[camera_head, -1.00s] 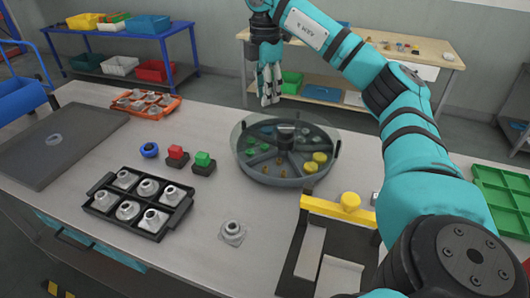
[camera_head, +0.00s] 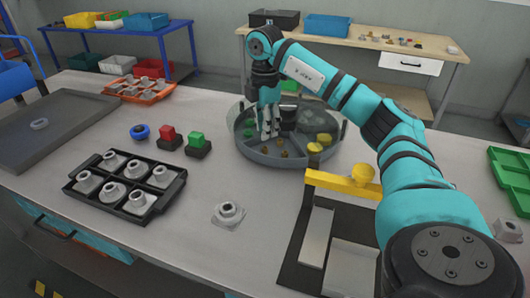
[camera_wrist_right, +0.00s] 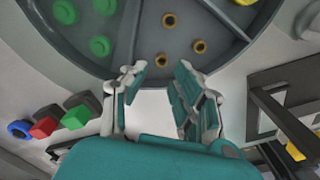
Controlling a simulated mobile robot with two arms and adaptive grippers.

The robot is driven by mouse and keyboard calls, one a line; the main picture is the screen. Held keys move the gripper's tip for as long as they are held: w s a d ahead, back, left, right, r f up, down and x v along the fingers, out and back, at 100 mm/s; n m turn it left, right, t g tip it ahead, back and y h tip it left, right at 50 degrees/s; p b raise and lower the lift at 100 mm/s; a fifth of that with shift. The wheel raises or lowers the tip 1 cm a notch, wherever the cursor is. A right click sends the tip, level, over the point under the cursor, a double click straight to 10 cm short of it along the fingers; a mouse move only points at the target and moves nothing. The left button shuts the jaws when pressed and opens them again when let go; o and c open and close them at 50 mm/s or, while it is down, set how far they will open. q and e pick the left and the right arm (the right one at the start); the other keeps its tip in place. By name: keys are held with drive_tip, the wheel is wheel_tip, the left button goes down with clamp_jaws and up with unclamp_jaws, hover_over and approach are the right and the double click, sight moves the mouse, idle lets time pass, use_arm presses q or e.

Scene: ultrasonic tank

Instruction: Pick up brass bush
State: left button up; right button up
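Several small brass bushes lie in one compartment of the round divided tray (camera_head: 243,150). One brass bush (camera_wrist_right: 169,20) shows near the top of the right wrist view, with others close by, such as another brass bush (camera_wrist_right: 199,46). In the head view a brass bush (camera_head: 283,153) shows small beside my fingers. My right gripper (camera_head: 268,136) hangs over the tray, fingers pointing down. In the right wrist view the right gripper (camera_wrist_right: 158,75) is open, with a clear gap and nothing between its fingers. My left gripper is not in view.
Green discs (camera_wrist_right: 100,46) and yellow discs (camera_head: 314,148) lie in neighbouring compartments, split by upright dividers. A black fixture with a yellow bar (camera_head: 335,185) stands in front right. A black tray of grey fittings (camera_head: 70,188) and red and green buttons (camera_head: 195,139) are at left.

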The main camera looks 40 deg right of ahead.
sight(265, 147)
drive_tip(key=shift+s+a+f+p, duration=0.1)
drive_tip(key=shift+f+p, duration=0.05)
drive_tip(key=shift+f, duration=1.3)
drive_tip(key=shift+s+f+p, duration=0.1)
drive_tip(key=shift+f+p, duration=0.05)
drive_tip(key=shift+f, duration=1.3)
clamp_jaws()
